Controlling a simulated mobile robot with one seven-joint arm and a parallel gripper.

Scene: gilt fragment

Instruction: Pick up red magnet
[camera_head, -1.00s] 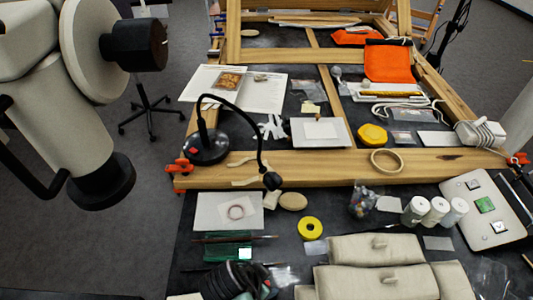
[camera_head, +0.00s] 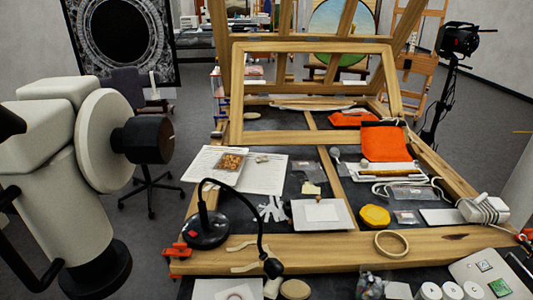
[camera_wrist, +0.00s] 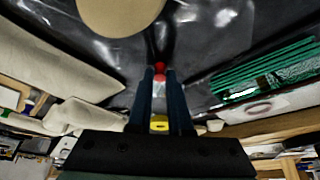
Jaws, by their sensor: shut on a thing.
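The red magnet (camera_wrist: 160,69) shows as a small red piece between the fingertips in the wrist view. My gripper (camera_wrist: 160,74) is shut on it, with one dark finger on each side. The fingers hide part of the magnet, so its full shape cannot be seen. Dark, glossy bench surface shows beyond the tips; how far above it they are I cannot tell. Neither gripper nor magnet shows in the head view.
The wrist view shows pale cushions (camera_wrist: 52,68) at left and a green item (camera_wrist: 265,75) at right. In the head view, a black lamp (camera_head: 206,228), a white tray (camera_head: 322,214) and an orange cloth (camera_head: 386,141) occupy the wooden-framed bench.

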